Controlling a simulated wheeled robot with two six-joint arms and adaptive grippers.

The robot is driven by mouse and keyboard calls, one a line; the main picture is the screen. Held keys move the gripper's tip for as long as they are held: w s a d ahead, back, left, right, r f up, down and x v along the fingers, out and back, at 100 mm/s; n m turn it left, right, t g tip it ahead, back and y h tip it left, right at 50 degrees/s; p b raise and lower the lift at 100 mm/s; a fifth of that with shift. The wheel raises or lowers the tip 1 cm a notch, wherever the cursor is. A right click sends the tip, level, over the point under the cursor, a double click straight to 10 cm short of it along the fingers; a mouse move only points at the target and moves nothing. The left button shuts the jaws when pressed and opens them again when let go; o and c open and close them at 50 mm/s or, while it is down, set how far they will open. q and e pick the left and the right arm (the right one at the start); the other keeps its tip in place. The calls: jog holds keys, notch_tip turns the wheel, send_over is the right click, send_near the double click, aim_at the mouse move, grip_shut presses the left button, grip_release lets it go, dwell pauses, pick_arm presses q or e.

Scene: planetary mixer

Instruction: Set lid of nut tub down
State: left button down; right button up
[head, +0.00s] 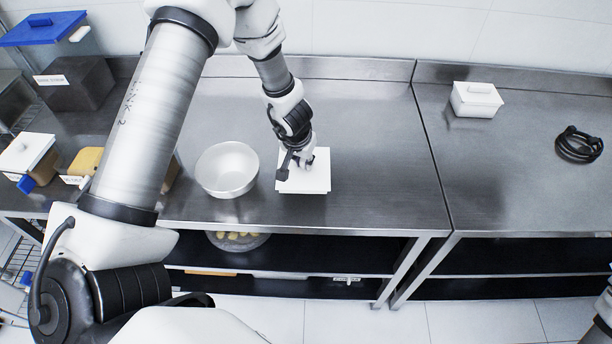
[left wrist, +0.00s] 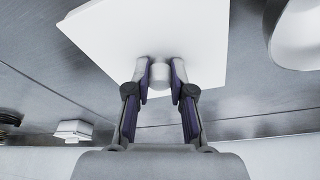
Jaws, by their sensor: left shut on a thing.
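The lid (head: 316,180) is a flat white square plate with a round knob (left wrist: 159,74) at its middle. It is over the steel counter, just right of the metal bowl. My left gripper (head: 299,160) reaches down from above and is shut on the knob. In the left wrist view the lid (left wrist: 200,35) spreads out past the two fingers (left wrist: 160,78). I cannot tell whether its underside touches the counter. I cannot tell which container at the left is the nut tub, as my left arm covers part of that area. My right gripper is not in view.
A steel bowl (head: 228,170) stands close left of the lid. Several containers crowd the left, including a white-lidded one (head: 26,153) and a blue-lidded one (head: 42,28). A white lidded box (head: 477,100) and black rings (head: 579,145) are on the right counter. Counter right of the lid is clear.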

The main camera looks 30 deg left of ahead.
pick_arm(q)
jog(key=f+b, duration=0.2)
jog(key=f, duration=0.1)
jog(key=f+b, duration=0.2)
jog(key=f, duration=0.1)
jog(key=f+b, duration=0.2)
jog(key=f, duration=0.1)
jog(key=shift+w+d+f, duration=0.1)
jog(key=shift+d+f, duration=0.15)
jog(key=shift+r, duration=0.25)
jog(key=shift+d+f, duration=0.1)
jog(key=shift+f, duration=0.1)
jog(key=c, duration=1)
grip_release()
